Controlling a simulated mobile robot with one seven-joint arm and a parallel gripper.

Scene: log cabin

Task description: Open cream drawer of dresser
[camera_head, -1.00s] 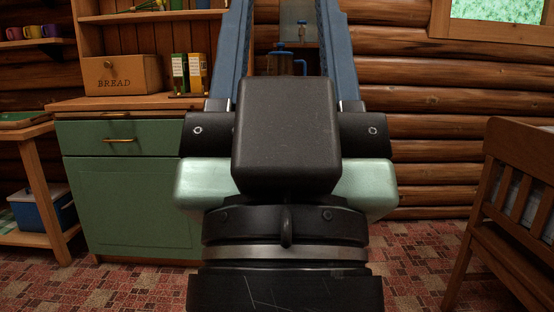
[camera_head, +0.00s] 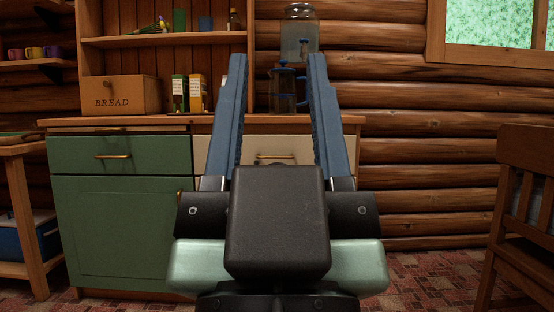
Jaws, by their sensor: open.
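The dresser has a wooden top (camera_head: 160,119) and a green front on its left side. Its cream drawer (camera_head: 288,143) shows between and beside my fingers, and it looks closed. The drawer has a brass bar handle (camera_head: 275,156), seen in the gap between my fingers. My gripper (camera_head: 277,62) is open and empty, its two blue fingers pointing away from me toward the dresser and up past the drawer in the picture. I cannot tell how far the fingertips are from the dresser. My gripper's body hides the dresser's front below the drawer.
A green drawer (camera_head: 120,155) sits left of the cream one, above a green door (camera_head: 115,232). A bread box (camera_head: 121,95) and glass jugs (camera_head: 283,90) stand on the top. A wooden chair (camera_head: 520,200) stands at the right, with patterned floor (camera_head: 430,272) before it.

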